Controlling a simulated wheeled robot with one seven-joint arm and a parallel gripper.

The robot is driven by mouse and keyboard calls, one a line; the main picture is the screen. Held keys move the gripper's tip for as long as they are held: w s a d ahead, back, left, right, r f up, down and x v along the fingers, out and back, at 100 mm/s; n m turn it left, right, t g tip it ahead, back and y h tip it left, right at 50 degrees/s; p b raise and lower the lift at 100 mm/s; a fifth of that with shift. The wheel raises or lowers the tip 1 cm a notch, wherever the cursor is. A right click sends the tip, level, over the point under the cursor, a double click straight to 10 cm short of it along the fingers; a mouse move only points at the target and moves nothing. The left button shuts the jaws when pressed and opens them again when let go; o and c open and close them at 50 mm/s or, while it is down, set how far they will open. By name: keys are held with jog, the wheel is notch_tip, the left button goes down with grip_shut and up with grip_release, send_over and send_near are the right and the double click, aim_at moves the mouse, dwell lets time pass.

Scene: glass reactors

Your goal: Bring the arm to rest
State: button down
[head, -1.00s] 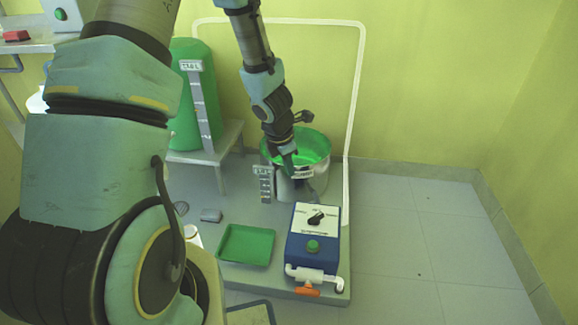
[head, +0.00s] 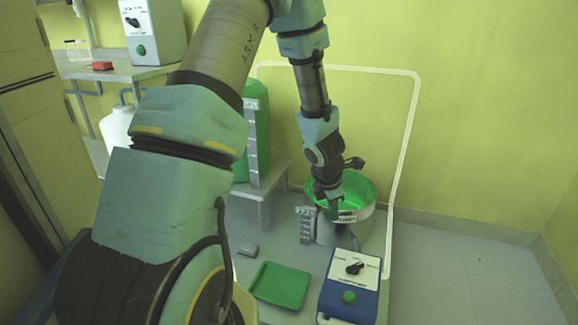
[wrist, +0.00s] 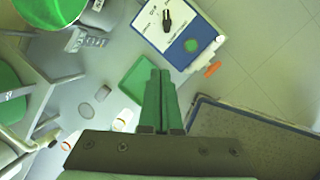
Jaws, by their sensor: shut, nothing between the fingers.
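My gripper (head: 330,190) hangs at the end of my arm, in front of the round metal vessel with green inside (head: 352,192) in the head view. In the wrist view my gripper (wrist: 161,72) shows its two green fingers together, with nothing between them. The fingers overlap the green tray (wrist: 137,80) in that picture. My arm is extended, with its large upper links filling the left and middle of the head view.
A blue control box (head: 348,290) with a dial and green button stands at the front right. The green tray (head: 281,285) lies on the platform beside it. A green tank (head: 256,125) stands behind my arm. A white pipe (head: 404,150) runs along the wall. The right-hand floor is clear.

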jog(key=s+a+r+m+y, duration=0.1)
jog(key=s+a+r+m, duration=0.4)
jog(key=a+r+m, duration=0.5)
jog(key=s+a+r+m+y, duration=0.1)
jog(key=s+a+r+m, duration=0.4)
jog(key=a+m, duration=0.75)
notch_tip(320, 180, up, 25)
jog(key=w+a+n+p, duration=0.1)
jog(key=p, duration=2.4)
jog(key=shift+w+a+g, duration=0.15)
jog(key=shift+a+g, duration=0.1)
jog(key=shift+g, duration=0.05)
